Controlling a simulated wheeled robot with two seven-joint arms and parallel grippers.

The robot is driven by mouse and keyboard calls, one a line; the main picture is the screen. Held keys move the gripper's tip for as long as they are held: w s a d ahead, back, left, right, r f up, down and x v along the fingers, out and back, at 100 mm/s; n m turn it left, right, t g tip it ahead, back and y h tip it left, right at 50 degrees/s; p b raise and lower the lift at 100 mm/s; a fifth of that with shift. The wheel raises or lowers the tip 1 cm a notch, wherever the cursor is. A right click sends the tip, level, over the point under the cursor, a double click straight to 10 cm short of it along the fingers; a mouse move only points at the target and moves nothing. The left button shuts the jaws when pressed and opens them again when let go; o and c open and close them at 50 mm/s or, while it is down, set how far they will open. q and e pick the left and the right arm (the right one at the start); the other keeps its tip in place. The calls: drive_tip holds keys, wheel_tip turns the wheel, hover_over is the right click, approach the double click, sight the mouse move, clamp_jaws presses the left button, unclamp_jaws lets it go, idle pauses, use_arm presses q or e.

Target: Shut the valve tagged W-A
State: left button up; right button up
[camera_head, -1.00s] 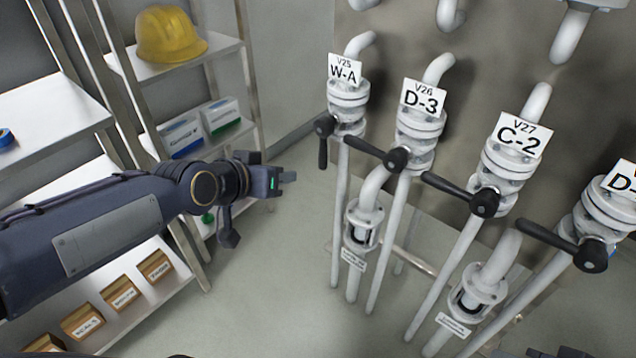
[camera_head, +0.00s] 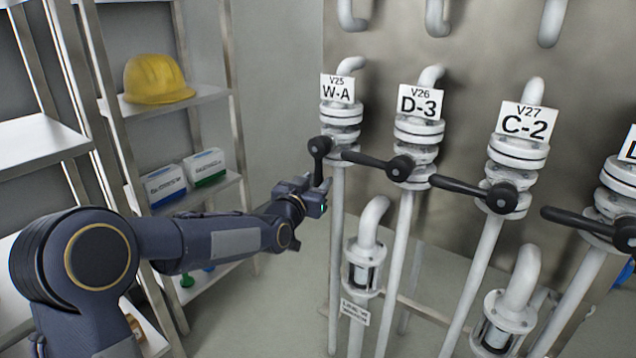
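The valve tagged W-A (camera_head: 341,118) is the leftmost in the row of white pipe valves, under its white V25 tag (camera_head: 338,89). Its black lever handle (camera_head: 319,160) hangs down along the pipe from a round hub. My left gripper (camera_head: 318,192) is at the lower end of this handle, with its fingers close to or around the tip. Whether the fingers touch or grip it is too small to tell. My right gripper is not in view.
Valves D-3 (camera_head: 418,128) and C-2 (camera_head: 519,152) stand to the right, their black levers pointing left. A shelf rack on the left holds a yellow helmet (camera_head: 158,80) and boxes (camera_head: 166,186). Below the valves are sight-glass fittings (camera_head: 363,272).

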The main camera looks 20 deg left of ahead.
use_arm(q)
drive_tip(key=shift+w+d, duration=0.1)
drive_tip(key=shift+w, duration=0.9)
drive_tip(key=shift+c, duration=0.4)
clamp_jaws()
